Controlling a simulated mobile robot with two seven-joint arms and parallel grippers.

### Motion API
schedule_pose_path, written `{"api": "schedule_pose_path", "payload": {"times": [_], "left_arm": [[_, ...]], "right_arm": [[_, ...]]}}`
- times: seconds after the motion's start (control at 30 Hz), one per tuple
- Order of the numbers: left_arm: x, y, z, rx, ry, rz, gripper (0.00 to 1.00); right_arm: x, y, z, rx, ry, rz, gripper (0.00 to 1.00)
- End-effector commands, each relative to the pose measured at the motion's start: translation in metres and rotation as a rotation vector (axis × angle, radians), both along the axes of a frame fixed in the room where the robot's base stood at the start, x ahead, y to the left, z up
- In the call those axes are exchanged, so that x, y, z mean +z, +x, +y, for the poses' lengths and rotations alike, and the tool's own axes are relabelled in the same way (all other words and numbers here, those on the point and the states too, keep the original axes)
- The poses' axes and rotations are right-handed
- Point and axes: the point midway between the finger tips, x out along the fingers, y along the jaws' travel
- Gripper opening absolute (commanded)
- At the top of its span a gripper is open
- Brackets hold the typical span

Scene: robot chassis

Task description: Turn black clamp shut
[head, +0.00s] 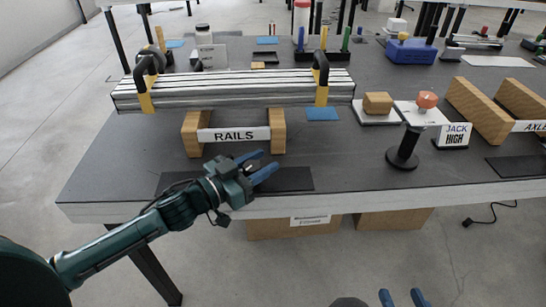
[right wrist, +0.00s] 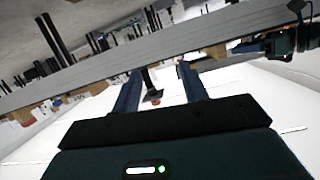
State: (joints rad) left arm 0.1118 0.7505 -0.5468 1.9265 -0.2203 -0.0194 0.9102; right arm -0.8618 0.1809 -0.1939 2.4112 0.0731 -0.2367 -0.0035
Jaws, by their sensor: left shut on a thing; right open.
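Two black arched parts with yellow bases, the left one (head: 146,76) and the right one (head: 321,68), stand on a stack of silver rails (head: 235,88). I cannot tell whether either is the black clamp. My left gripper (head: 258,166) is over the dark mat at the front edge of the table, in front of the RAILS sign. Its blue fingers are around something that I cannot make out against the mat. My right gripper (head: 403,298) shows only its fingertips at the bottom of the head view. In the right wrist view (right wrist: 160,88) its fingers are apart.
Wooden blocks (head: 193,134) support the rails on the table (head: 110,165). A black stand (head: 403,150), a white plate with an orange knob (head: 427,101) and wooden axle blocks (head: 478,110) are at the right. Cardboard boxes (head: 395,218) stand under the table.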

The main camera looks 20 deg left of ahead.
Motion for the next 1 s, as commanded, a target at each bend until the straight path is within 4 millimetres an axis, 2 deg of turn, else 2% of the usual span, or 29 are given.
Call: {"api": "schedule_pose_path", "payload": {"times": [0.2,0.7,0.73,1.0], "left_arm": [[0.001,-0.001,0.003,-0.050,0.001,-0.002,0.00],[0.000,-0.002,0.003,-0.064,-0.002,-0.001,0.00],[0.000,-0.002,0.003,-0.064,-0.002,-0.001,0.40],[0.000,-0.002,0.003,-0.063,-0.001,0.000,0.59]], "right_arm": [[-0.012,0.003,0.003,0.001,-0.001,0.045,0.44],[-0.011,0.006,0.008,0.011,0.004,0.040,0.44],[-0.011,0.006,0.007,0.011,0.004,0.040,0.44],[-0.009,0.006,0.006,0.015,-0.001,0.037,0.44]]}}
